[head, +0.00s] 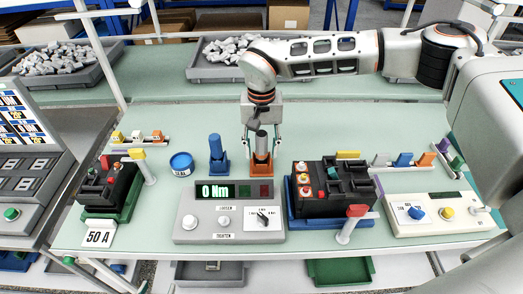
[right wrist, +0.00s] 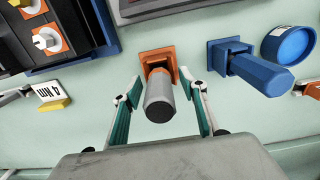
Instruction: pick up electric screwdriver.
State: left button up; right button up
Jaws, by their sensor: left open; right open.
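A grey cylindrical tool, seemingly the electric screwdriver (head: 261,140), stands upright in an orange holder (head: 261,169) behind the grey control box. A similar blue tool (head: 215,148) stands in a blue holder to the left. My left gripper is not in view.
The control box (head: 230,215) reading 0 Nm stands in front. A black breaker (head: 330,190) on a blue base is to the right, another (head: 108,185) on a green base at far left. A blue round container (head: 181,163) lies left of the blue tool.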

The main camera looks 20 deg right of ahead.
jog(key=c, duration=1.2)
jog(key=shift+r, duration=0.1)
